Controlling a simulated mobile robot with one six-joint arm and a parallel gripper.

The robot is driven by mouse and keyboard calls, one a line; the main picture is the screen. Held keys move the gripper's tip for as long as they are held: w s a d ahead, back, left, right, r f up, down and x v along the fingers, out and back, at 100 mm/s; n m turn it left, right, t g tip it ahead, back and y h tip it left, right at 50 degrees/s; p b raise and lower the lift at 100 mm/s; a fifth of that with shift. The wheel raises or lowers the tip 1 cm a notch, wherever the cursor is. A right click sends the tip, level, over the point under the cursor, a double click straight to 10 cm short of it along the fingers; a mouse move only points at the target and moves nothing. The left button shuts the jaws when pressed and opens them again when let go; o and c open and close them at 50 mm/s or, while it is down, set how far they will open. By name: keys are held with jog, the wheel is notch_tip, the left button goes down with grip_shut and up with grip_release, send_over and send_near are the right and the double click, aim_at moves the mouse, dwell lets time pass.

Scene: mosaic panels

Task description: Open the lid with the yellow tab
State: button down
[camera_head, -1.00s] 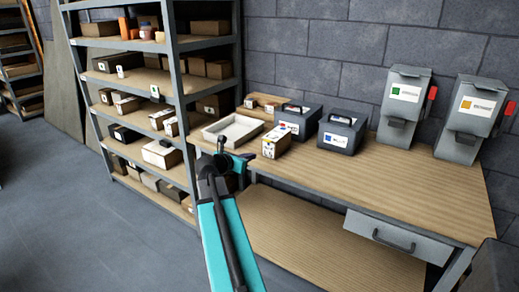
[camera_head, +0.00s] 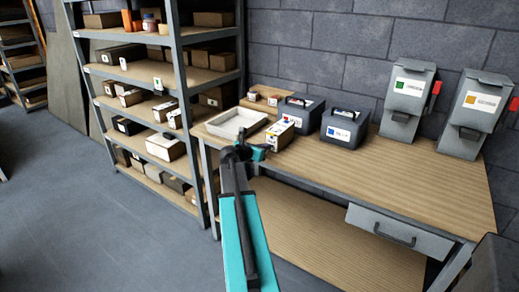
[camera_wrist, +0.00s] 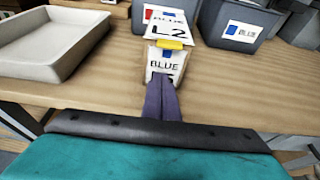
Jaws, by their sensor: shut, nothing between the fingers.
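A small white box (camera_wrist: 165,62) stands near the table's front edge. Its top lid (camera_wrist: 172,26) is marked "L2", and its front carries a "BLUE" label. The yellow tab (camera_wrist: 175,44) sits at the lid's near edge, and the lid looks closed. The box also shows in the head view (camera_head: 281,134), just beyond my arm's end. My gripper (camera_wrist: 160,82) is shut and empty. Its purple fingers point at the box's front, below the tab, and overlap its lower part in the wrist view. I cannot tell whether they touch it.
A shallow white tray (camera_wrist: 50,44) lies left of the box. A dark bin (camera_head: 299,114) and a second dark bin (camera_head: 341,128) stand behind and to the right. Grey wall dispensers (camera_head: 408,98) are at the back right. The wooden tabletop (camera_head: 430,180) at right is clear. A shelf rack (camera_head: 176,60) stands at left.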

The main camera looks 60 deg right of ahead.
jog(key=shift+r+p, duration=0.5)
jog(key=shift+r, duration=1.5)
